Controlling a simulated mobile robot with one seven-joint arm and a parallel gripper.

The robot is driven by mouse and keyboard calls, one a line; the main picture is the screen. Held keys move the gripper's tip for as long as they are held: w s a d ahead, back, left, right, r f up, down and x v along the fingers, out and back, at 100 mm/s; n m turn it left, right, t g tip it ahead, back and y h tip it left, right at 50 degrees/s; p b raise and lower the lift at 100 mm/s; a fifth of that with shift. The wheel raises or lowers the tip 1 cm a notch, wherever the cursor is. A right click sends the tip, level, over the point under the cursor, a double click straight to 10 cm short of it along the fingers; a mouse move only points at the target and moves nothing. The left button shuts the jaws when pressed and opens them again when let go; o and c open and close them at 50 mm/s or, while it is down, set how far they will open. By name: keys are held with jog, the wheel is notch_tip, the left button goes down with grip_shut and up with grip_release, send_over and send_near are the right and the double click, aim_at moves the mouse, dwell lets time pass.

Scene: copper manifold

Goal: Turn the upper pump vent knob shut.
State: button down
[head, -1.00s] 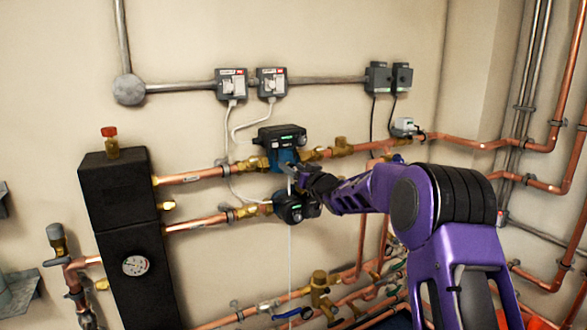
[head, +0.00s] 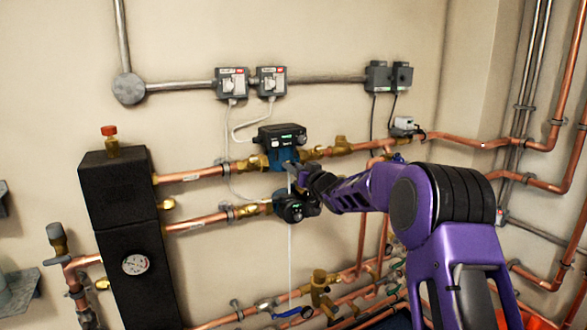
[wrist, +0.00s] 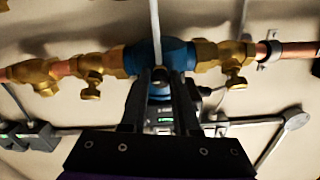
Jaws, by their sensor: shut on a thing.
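The upper pump (head: 281,146) has a black head with a small green display and a blue body, and sits in the upper copper pipe run. My gripper (head: 289,170) is in front of its blue body. In the wrist view, which looks upside down, the blue pump body (wrist: 172,53) lies just beyond the fingertips of my gripper (wrist: 160,74). The fingers are close together, shut on a small part at the pump's front. The vent knob is mostly hidden between the fingertips, so its angle cannot be told.
The lower pump (head: 289,207) sits just below my gripper. A thin pale vertical line (head: 290,262) hangs beneath it. Brass valves (head: 341,146) flank the upper pump. A black insulated block (head: 127,240) stands left. Grey switch boxes (head: 231,84) are on the wall above.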

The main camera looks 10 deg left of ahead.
jog(key=n+b, duration=0.6)
jog(key=n, duration=1.2)
dwell(0.6)
jog(key=c, duration=0.6)
grip_release()
jog(key=shift+c, duration=0.2)
